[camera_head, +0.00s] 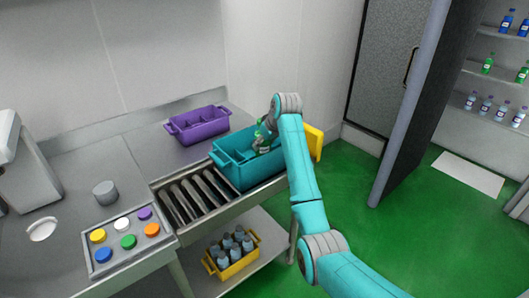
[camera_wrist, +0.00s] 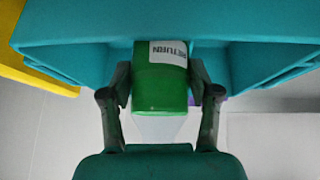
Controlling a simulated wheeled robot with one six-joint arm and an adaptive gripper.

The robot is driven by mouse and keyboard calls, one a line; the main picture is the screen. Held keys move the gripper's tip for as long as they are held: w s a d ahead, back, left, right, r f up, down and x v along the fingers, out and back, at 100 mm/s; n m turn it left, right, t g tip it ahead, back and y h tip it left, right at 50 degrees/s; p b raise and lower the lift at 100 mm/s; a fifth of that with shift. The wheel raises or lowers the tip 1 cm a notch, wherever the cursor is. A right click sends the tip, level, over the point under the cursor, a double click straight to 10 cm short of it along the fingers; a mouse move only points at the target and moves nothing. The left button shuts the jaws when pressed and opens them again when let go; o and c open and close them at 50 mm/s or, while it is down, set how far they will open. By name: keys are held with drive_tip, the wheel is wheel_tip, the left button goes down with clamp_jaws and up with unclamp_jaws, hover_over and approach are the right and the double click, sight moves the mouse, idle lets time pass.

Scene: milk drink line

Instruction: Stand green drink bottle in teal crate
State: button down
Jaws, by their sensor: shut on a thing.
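The teal crate (camera_head: 238,176) stands at the right end of the counter, past the rollers. It also fills the top of the wrist view (camera_wrist: 60,25). My gripper (camera_head: 264,132) is at the crate's opening, reaching in from above. In the wrist view my gripper (camera_wrist: 160,85) is shut on the green drink bottle (camera_wrist: 160,92), with one finger on each side. A white label reading "RETURN" shows on the bottle. The bottle's lower part and whether it touches the crate floor are hidden.
A purple crate (camera_head: 198,123) stands behind and left of the teal one. A yellow panel or crate (camera_head: 314,142) is close to its right. A yellow crate of bottles (camera_head: 248,264) sits on the lower shelf. Coloured buttons (camera_head: 128,241) are at the left.

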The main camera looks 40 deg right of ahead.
sight(267, 148)
drive_tip(key=shift+f, duration=2.15)
drive_tip(key=shift+c, duration=1.2)
unclamp_jaws()
drive_tip(key=shift+f, duration=0.1)
drive_tip(key=v, duration=1.2)
